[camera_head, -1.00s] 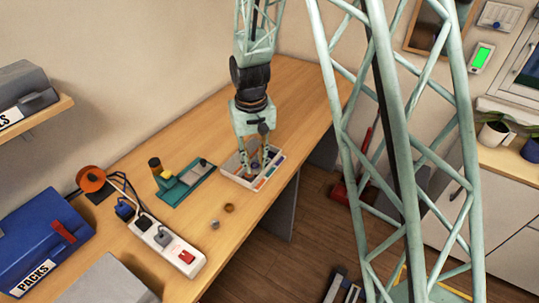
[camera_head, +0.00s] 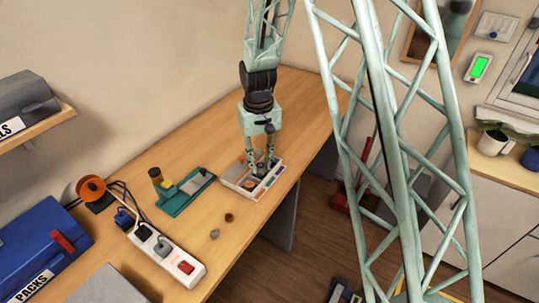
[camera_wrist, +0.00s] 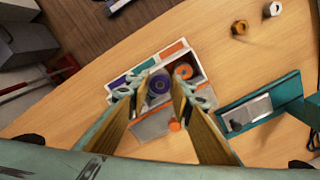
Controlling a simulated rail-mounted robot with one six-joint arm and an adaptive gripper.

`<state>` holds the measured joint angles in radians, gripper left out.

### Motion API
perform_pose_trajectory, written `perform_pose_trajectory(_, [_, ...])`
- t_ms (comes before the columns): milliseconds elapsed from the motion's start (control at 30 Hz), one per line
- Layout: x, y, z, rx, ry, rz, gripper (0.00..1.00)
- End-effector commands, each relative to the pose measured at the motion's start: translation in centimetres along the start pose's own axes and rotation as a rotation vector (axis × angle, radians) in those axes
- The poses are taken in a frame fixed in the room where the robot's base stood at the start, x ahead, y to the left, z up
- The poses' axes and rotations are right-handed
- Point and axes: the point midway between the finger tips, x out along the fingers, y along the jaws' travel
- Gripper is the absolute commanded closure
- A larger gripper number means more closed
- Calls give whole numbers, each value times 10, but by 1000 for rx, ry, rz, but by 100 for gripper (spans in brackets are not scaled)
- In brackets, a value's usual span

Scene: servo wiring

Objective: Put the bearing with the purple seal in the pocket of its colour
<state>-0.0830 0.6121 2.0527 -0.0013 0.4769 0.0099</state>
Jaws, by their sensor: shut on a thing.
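My gripper (camera_wrist: 162,88) is shut on the bearing with the purple seal (camera_wrist: 159,84), which shows between the fingertips in the wrist view. The pocket tray (camera_head: 230,183) is white, with coloured strips along one edge. In the wrist view a purple strip (camera_wrist: 118,82) lies left of the held bearing and an orange strip (camera_wrist: 174,49) lies above it. An orange-sealed bearing (camera_wrist: 183,71) lies just right of the held one. In the head view my gripper (camera_head: 261,165) is over the tray. I cannot tell how high the held bearing is above the tray floor.
Two loose parts, a brass one (camera_head: 229,217) and a grey one (camera_head: 214,233), lie on the table. A green fixture (camera_head: 186,192) and a power strip (camera_head: 165,249) stand to the left.

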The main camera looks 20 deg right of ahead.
Motion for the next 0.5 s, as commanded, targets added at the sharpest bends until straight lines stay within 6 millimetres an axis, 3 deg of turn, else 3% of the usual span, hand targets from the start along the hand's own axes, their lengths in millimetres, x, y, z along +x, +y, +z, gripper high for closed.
perform_pose_trajectory(500, [8,48,-63,1,0,0,93])
